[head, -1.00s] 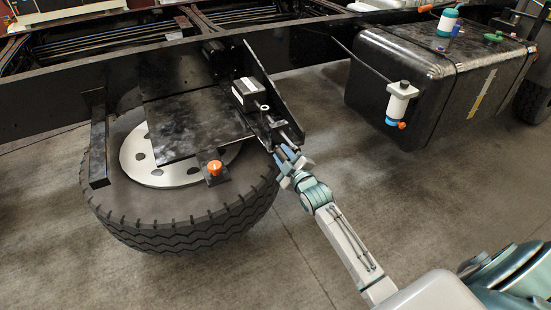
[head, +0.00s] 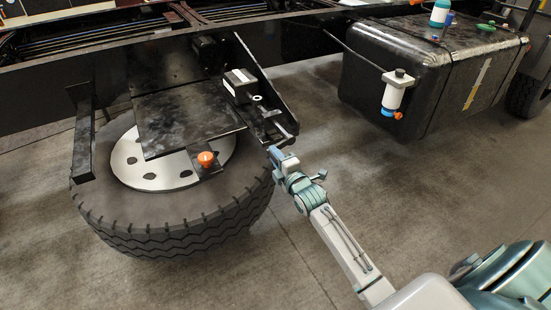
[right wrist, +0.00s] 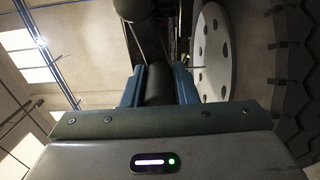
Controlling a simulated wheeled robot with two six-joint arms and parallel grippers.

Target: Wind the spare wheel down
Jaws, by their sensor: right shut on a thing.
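The spare wheel (head: 175,236), a black tyre with a pale holed disc (head: 165,179), lies flat under a dark carrier plate (head: 185,117). The disc also shows in the right wrist view (right wrist: 212,50). The winch (head: 240,84) is a dark box with a white top inside the bracket, and a crank (head: 284,133) comes out toward me. My right gripper (head: 277,156) is at the crank's outer end. In the right wrist view its blue fingers (right wrist: 160,86) are shut on the dark, round crank handle (right wrist: 159,80). My left gripper is not in view.
An orange knob (head: 206,159) stands on a small bracket by the plate. A dark tank (head: 440,75) with a white filter bottle (head: 396,92) is at the right. The black chassis rail (head: 60,106) runs across above the wheel. The concrete floor (head: 420,190) in front is clear.

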